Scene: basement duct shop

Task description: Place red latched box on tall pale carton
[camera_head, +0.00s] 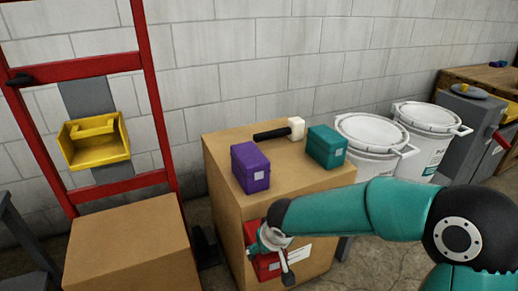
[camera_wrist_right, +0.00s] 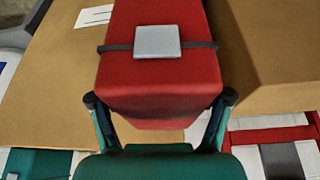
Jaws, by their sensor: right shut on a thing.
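The red latched box (camera_head: 265,265) is held in front of the tall pale carton (camera_head: 235,218), below its top edge. In the right wrist view the red box (camera_wrist_right: 160,75) shows a grey latch plate and a dark band. My right gripper (camera_head: 272,240) is shut on it; in the wrist view its fingers (camera_wrist_right: 160,100) grip its two sides. The arm and gripper hide part of the box in the head view. Whether the box touches the carton's face cannot be told. My left gripper is not in view.
On the carton's top are a purple box (camera_head: 250,167), a teal box (camera_head: 326,147) and a black-handled mallet (camera_head: 281,131); the front middle is bare. White buckets (camera_head: 368,132) stand behind right. A lower carton (camera_head: 128,245) stands left, by a red frame (camera_head: 155,95) with a yellow bin (camera_head: 94,141).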

